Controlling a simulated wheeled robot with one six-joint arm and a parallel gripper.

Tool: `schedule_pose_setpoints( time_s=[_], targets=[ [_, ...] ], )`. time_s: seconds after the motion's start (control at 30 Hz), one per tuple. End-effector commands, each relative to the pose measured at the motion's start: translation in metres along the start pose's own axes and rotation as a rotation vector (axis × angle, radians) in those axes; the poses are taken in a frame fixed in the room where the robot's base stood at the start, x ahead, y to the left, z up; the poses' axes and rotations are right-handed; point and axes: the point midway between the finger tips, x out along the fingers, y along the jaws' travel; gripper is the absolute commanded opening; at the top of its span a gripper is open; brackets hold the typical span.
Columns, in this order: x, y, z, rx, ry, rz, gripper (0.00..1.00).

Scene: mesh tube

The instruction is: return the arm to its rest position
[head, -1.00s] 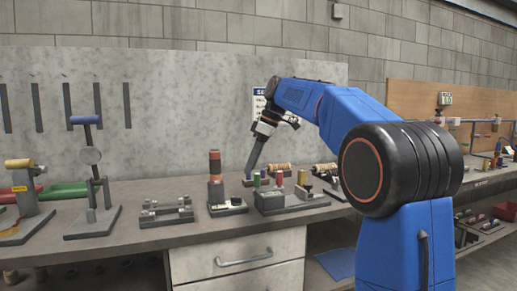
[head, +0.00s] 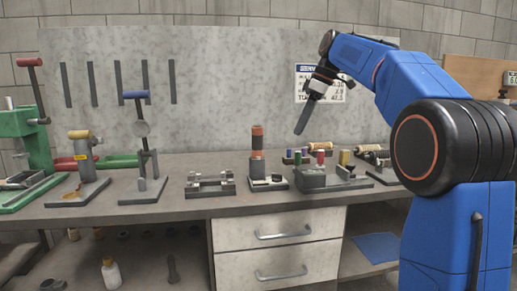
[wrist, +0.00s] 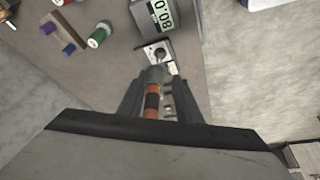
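My blue arm (head: 418,80) is raised over the right part of the bench, bent at the elbow. My gripper (head: 303,130) hangs from it, tilted down and to the left, in front of the grey wall panel and clear of the bench top. In the wrist view its two dark fingers (wrist: 156,90) are apart, and nothing is visibly held. An orange and black column (wrist: 152,101) shows through the gap between them. In the head view this column (head: 257,140) stands upright on its base on the bench, apart from the gripper.
Several coloured spools (head: 305,155) stand right of the column. A low grey fixture (head: 210,185), a blue-handled press (head: 143,150), a yellow-topped device (head: 83,155) and a green press (head: 35,130) stand to the left. Drawers (head: 270,232) are below. The air around the gripper looks free.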

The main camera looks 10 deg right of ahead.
Motion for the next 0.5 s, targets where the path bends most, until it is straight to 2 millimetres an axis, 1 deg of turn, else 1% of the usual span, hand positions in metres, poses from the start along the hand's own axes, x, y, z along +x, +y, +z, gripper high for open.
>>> schedule_pose_setpoints(
  time_s=[0.07,0.17,0.37,0.5],
  targets=[
    [0.001,-0.006,0.002,0.014,-0.002,0.005,0.31],
    [0.003,-0.021,0.009,0.059,-0.009,0.019,0.31],
    [0.018,-0.07,0.036,0.212,-0.029,0.069,0.31],
    [0.033,-0.106,0.061,0.322,-0.04,0.11,0.31]
  ],
)
